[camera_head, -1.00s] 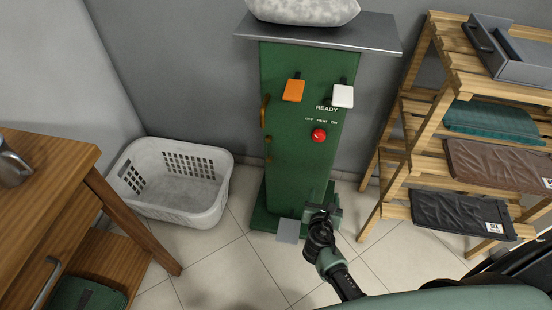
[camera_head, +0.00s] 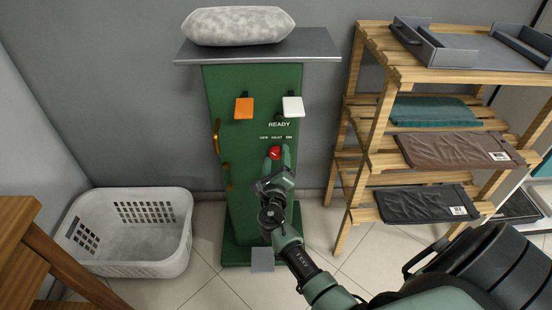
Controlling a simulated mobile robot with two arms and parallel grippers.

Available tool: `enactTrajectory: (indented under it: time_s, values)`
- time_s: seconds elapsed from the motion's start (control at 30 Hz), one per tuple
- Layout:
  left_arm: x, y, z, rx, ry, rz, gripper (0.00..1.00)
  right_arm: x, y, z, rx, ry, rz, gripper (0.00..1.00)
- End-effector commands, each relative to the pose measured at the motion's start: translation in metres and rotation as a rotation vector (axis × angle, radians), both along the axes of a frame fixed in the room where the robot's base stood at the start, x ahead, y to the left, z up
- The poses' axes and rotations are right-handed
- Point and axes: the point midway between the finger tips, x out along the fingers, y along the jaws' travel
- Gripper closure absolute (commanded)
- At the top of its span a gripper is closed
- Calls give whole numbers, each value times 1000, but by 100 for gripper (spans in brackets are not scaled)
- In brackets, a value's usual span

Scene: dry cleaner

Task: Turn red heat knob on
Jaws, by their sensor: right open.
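The red heat knob (camera_head: 274,152) is on the front of the green machine (camera_head: 230,170), just under the words "OFF HEAT ON". It has a pale mark on its face. My right gripper (camera_head: 275,158) is at the knob, with its fingers open and on either side of it in this view. I cannot tell whether the fingers touch it. The knob's lower part is hidden by the gripper. My left gripper is not in view.
An orange lever (camera_head: 244,108) and a white lever (camera_head: 293,106) stick out above the knob. A grey slab top (camera_head: 320,46) bears a pale padded bundle (camera_head: 238,26). A white basket (camera_head: 130,245) stands left; a wooden shelf (camera_head: 377,76) with folded cloths stands right.

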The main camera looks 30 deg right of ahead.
Motion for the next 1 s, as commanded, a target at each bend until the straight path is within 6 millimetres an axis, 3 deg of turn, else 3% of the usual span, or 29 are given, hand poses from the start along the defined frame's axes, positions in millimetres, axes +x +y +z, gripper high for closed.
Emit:
enactTrajectory:
  time_s: [0.37, 0.5, 0.57, 0.6, 1.0]
  values:
    - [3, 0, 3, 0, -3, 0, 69, 6, -5, 0, 2, 1, -1, 41]
    - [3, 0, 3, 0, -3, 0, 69, 6, -5, 0, 2, 1, -1, 80]
    - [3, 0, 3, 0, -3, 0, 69, 6, -5, 0, 2, 1, -1, 97]
    - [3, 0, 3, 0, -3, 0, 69, 6, -5, 0, 2, 1, -1, 100]
    - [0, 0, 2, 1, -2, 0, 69, 6, -4, 0, 72, -43, 0, 100]
